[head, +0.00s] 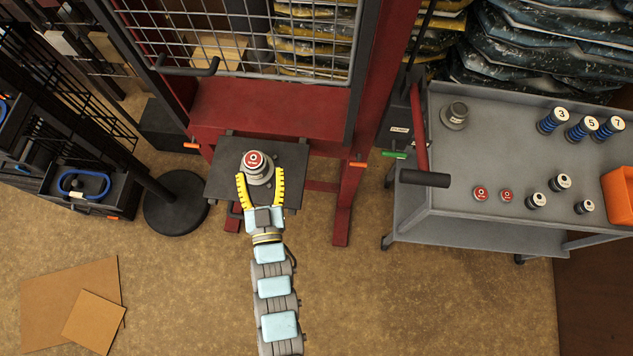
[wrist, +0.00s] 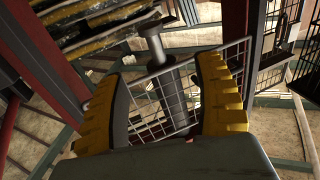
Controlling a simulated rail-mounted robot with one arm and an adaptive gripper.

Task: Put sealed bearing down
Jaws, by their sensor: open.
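A grey stepped round piece with a red, white-marked top (head: 257,163), which I take for the sealed bearing, stands upright on a dark plate (head: 222,188) at the front of the red frame. My gripper (head: 260,174) is open, with its yellow fingers on either side of the piece's near part. Whether they touch it cannot be told. In the wrist view my gripper (wrist: 160,70) shows both fingers spread apart. The piece is not clearly seen there; a grey post with a round head (wrist: 152,45) shows beyond the fingers.
A red frame with a wire mesh guard (head: 240,40) rises behind the plate. A grey cart (head: 450,180) at right carries small red-topped, white-topped and blue pieces, a grey stepped piece and an orange bin (head: 618,195). A black round-based stand (head: 176,202) is left. Cardboard (head: 60,295) lies on open floor.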

